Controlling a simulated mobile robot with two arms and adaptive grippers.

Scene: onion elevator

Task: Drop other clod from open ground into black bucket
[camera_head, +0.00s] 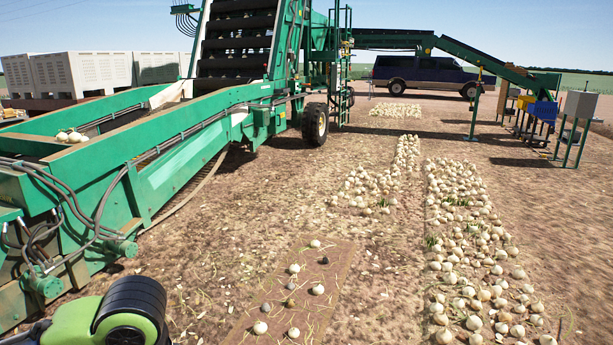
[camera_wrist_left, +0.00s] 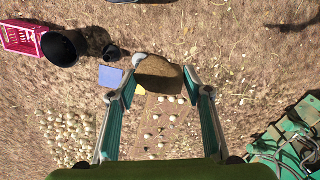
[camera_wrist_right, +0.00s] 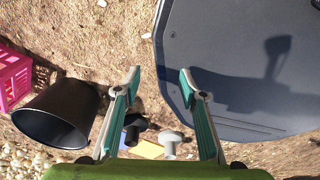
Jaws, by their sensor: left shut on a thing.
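In the left wrist view my left gripper (camera_wrist_left: 160,72) is shut on a brown clod (camera_wrist_left: 158,77), held between its fingertips above the ground. The black bucket (camera_wrist_left: 63,47) stands on the soil at the upper left of that view, apart from the clod. In the right wrist view the bucket (camera_wrist_right: 56,112) is at the lower left, its open mouth showing. My right gripper (camera_wrist_right: 160,76) is open and empty, to the right of the bucket. Neither gripper's fingers nor the bucket shows in the head view.
A pink crate (camera_wrist_left: 22,38) stands beside the bucket; a small dark pot (camera_wrist_left: 112,52) and a blue square (camera_wrist_left: 111,77) lie nearby. Onions (camera_head: 470,250) lie in a long row. A brown strip (camera_head: 300,325) holds spaced onions and dark lumps. A green conveyor machine (camera_head: 190,150) fills the left.

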